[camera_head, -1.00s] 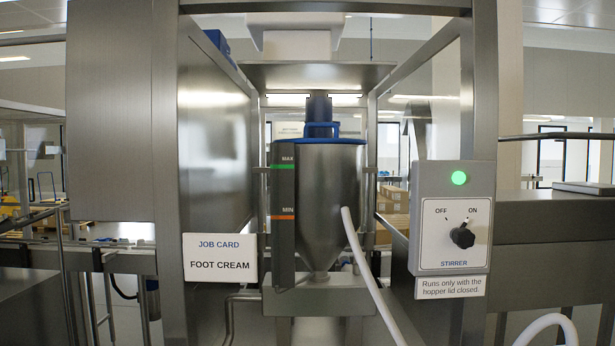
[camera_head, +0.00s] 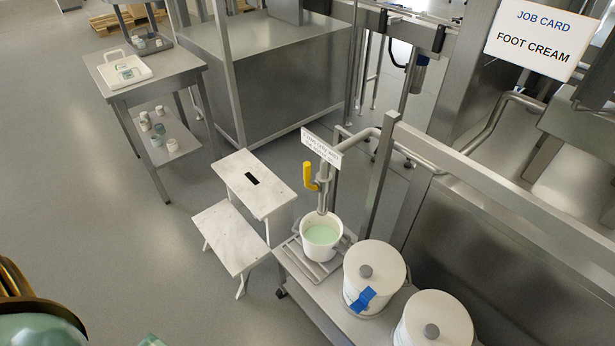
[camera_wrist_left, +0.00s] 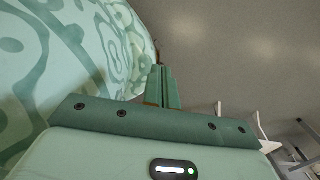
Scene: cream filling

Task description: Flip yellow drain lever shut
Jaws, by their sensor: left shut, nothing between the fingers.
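A white bucket (camera_head: 336,248) holding pale green cream (camera_head: 321,234) is under the pipe's outlet. I cannot make out a stream between pipe and cream. In the left wrist view my left gripper (camera_wrist_left: 162,88) is shut and empty, its green fingers together over grey floor. The lever is not visible in that view. In the head view the gripper is far from the lever. My right gripper is not in view.
Two lidded white buckets (camera_head: 375,272) (camera_head: 440,322) stand on the trolley (camera_head: 318,305) right of the filled bucket. A white step stool (camera_head: 228,232) is left of the drain. A small sign (camera_head: 321,149) hangs by the pipe. A side table (camera_head: 185,84) stands farther back. Floor at left is clear.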

